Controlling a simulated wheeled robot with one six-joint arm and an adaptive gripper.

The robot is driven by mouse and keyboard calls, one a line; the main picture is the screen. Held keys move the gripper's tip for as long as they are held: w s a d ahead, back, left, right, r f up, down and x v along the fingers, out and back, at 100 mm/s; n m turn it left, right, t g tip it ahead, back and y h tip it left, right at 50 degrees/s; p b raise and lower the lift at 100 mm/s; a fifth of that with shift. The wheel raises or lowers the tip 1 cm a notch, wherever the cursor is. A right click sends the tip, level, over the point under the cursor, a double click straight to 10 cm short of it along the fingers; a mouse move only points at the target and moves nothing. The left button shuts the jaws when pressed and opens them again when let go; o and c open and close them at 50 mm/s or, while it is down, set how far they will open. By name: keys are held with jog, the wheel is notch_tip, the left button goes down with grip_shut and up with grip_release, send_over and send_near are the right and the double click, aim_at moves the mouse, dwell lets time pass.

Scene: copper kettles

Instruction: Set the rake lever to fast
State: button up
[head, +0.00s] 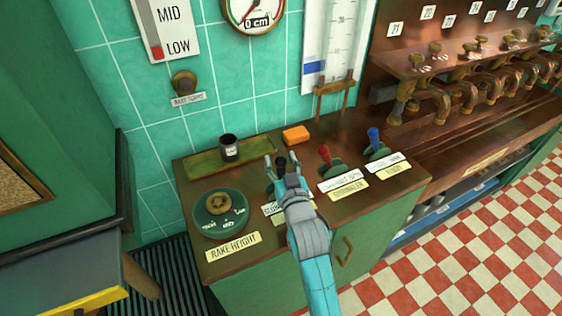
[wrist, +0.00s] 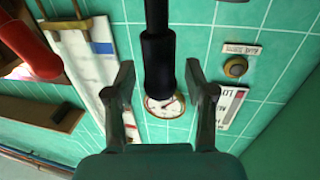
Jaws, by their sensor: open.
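The rake lever, with a black grip (head: 281,163), stands on the brown counter behind a white label partly covered by my arm. My gripper (head: 281,160) is over it with its fingers apart. In the wrist view the lever's black grip (wrist: 160,62) lies between the two open fingers (wrist: 160,78), with a visible gap on each side. The lever's base and most of its label are hidden by my gripper, so I cannot read its setting.
To the right stand a red lever (head: 325,155) and a blue lever (head: 375,138). An orange block (head: 296,134) lies behind. At left are a green tray (head: 200,168) with a dark cup (head: 229,148), and the rake height dial (head: 208,224). A tiled wall is close behind.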

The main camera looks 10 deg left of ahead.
grip_shut()
jog(key=shift+w+d+f+m+g, duration=0.2)
jog(key=shift+w+d+m, duration=0.3)
jog(key=shift+d+m, duration=0.3)
jog(key=shift+w+d+f+m+g, duration=0.15)
jog(key=shift+w+d+f+m, duration=0.1)
jog(key=shift+w+d+m, duration=0.55)
jog(key=shift+w+d+f+m+g, duration=0.2)
jog(key=shift+d+m, duration=0.35)
jog(key=shift+m, duration=0.45)
grip_release()
jog(key=shift+d, duration=0.1)
jog(key=v, duration=1.2)
